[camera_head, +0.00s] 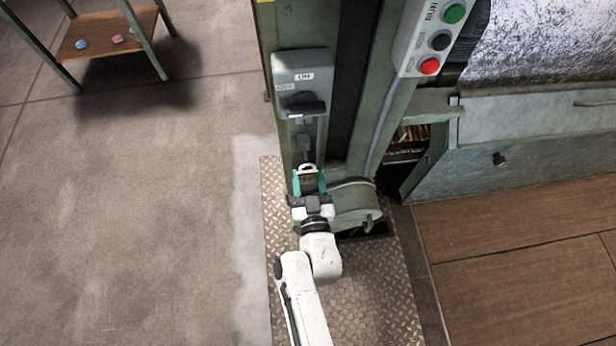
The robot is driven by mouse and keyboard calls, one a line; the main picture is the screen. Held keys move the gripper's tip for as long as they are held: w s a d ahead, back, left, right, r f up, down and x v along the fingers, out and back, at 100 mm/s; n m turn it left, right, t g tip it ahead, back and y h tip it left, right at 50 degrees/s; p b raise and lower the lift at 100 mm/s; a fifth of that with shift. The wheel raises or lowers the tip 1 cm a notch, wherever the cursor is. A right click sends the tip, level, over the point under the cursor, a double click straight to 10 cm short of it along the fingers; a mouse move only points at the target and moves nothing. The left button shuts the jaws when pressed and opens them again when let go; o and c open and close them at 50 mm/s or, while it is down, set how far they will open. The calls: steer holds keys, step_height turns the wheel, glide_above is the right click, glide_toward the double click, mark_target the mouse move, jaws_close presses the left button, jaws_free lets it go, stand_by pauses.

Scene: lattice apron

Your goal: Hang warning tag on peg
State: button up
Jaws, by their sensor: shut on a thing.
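My gripper (309,178) is at the foot of the green machine column, its teal fingers pointing up the picture. Only the tag's upper part shows; the rest is hidden between the fingers. Small dark fittings (303,141) sit below the handle, apart from the tag in the picture. I cannot tell which of these is the peg.
A button panel (431,40) with green, black and red buttons is at the upper right. A rounded green housing (352,206) stands just right of my gripper. A wooden-topped stand (108,42) with small objects is at the upper left. The concrete floor (130,220) on the left is clear.

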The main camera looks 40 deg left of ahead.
steer(key=shift+w+a, duration=0.25)
stand_by(0.7)
steer(key=shift+w+a, duration=0.2)
steer(key=shift+a, duration=0.05)
steer(key=shift+w+a+b, duration=0.25)
steer(key=shift+b, duration=0.15)
steer(key=shift+w+a, duration=0.2)
steer(key=shift+a, duration=0.05)
steer(key=shift+w+a+b, duration=0.3)
steer(key=shift+a, duration=0.05)
steer(key=shift+w+a+f+b, duration=0.1)
steer(key=shift+a+f+b, duration=0.05)
steer(key=shift+f+b, duration=0.35)
stand_by(0.7)
stand_by(0.5)
steer(key=o, duration=1.1)
steer(key=shift+o, duration=0.2)
